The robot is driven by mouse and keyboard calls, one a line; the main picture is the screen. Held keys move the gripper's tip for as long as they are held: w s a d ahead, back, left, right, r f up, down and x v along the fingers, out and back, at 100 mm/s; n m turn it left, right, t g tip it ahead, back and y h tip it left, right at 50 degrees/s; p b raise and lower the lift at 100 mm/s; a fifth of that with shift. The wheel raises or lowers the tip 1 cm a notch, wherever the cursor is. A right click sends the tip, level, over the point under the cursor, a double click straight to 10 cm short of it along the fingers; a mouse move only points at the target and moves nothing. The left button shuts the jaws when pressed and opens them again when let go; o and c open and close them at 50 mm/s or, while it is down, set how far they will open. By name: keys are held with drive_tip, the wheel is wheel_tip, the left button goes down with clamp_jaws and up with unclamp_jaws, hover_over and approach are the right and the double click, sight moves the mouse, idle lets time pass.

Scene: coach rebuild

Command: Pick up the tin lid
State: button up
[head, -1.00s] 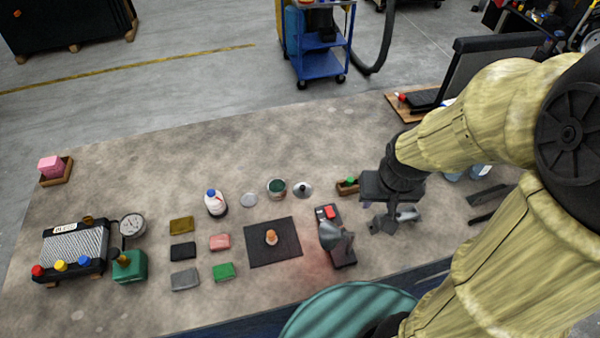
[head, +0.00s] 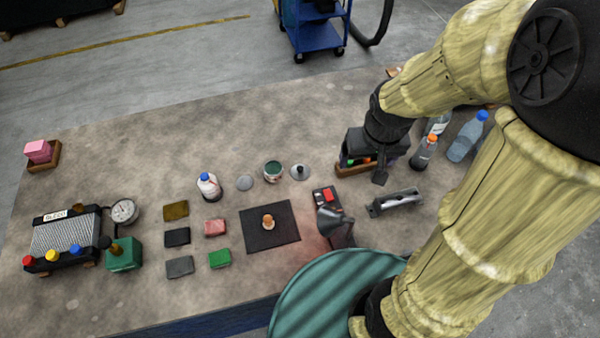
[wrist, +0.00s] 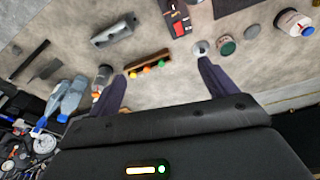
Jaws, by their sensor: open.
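A flat grey disc, which looks like the tin lid (head: 245,183), lies on the table between a white bottle and an open tin with green contents (head: 273,170). In the wrist view the lid (wrist: 259,31) is at the upper right, beside the tin (wrist: 226,46). A second grey disc with a dark knob (head: 300,173) lies just right of the tin. My gripper (head: 380,176) is open and empty, above the table to the right of these things. In the wrist view its two fingers (wrist: 162,88) are spread wide, with nothing between them.
A wooden tray with coloured pieces (wrist: 147,66) lies beneath my gripper. Bottles (head: 467,136) stand to its right. A grey metal part (head: 395,202) and a lamp-like device (head: 335,222) are nearer. The white bottle (head: 209,186) stands close left of the lid. The table behind the lid is clear.

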drive_tip(key=w+a+f+n+g+b, duration=0.1)
drive_tip(key=w+a+f+n+b, duration=0.2)
drive_tip(key=w+a+f+b, duration=0.2)
drive_tip(key=w+a+f+n+g+b, duration=0.1)
drive_tip(key=w+a+f+n+b, duration=0.2)
drive_tip(key=w+a+f+b, duration=0.3)
drive_tip(key=w+a+b, duration=0.1)
drive_tip(key=w+a, duration=0.2)
drive_tip(key=w, duration=0.3)
drive_tip(key=shift+f+n, duration=0.2)
drive_tip(key=shift+n, duration=0.2)
drive_tip(key=shift+f, duration=0.1)
drive_tip(key=p, duration=0.2)
hover_over(300, 168)
wheel_tip(300, 168, down, 12)
drive_tip(key=shift+d+f, duration=0.1)
drive_tip(key=shift+w+f+p, duration=0.1)
drive_tip(key=shift+f+p, duration=0.6)
drive_tip(key=shift+f, duration=1.85)
